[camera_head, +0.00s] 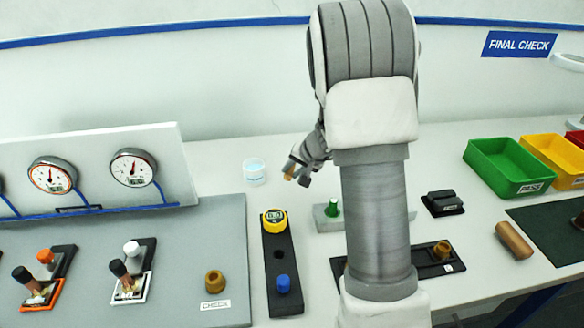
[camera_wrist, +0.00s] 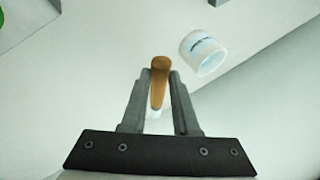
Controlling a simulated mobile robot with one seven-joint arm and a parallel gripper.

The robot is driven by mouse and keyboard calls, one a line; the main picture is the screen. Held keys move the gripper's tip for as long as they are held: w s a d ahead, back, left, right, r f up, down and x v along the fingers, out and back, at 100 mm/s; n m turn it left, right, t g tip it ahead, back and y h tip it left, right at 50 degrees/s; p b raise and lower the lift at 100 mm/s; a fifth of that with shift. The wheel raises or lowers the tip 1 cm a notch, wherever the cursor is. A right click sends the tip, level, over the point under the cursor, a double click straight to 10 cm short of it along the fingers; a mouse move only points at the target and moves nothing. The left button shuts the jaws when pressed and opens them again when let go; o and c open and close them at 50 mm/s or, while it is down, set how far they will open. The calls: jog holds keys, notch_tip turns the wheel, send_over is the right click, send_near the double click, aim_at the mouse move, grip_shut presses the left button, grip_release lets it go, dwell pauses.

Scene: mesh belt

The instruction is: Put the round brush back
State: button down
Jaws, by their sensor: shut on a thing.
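My gripper (camera_head: 298,170) is raised above the back of the table, left of my arm's column. In the wrist view its two fingers (camera_wrist: 160,78) are shut on a slim wooden piece (camera_wrist: 159,82), which looks like the handle of the round brush. A pale bit shows below it between the fingers; the rest is hidden. In the head view the held piece is small, brownish and partly covered by the fingers.
A small clear-and-blue tub (camera_head: 255,171) stands left of my gripper; it also shows in the wrist view (camera_wrist: 203,53). A grey block with a green peg (camera_head: 333,209) stands nearby. A wooden cylinder (camera_head: 514,240), black block (camera_head: 443,203) and green bin (camera_head: 506,166) lie right.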

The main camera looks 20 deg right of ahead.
aim_at(288, 190)
jog(key=shift+f+b, duration=1.25)
jog(key=shift+f, duration=1.35)
jog(key=c, duration=0.6)
grip_release()
jog(key=shift+s+d+f, duration=0.1)
jog(key=shift+s, duration=0.05)
jog(key=p+v, duration=0.2)
jog(key=v, duration=1.5)
jog(key=shift+r, duration=0.4)
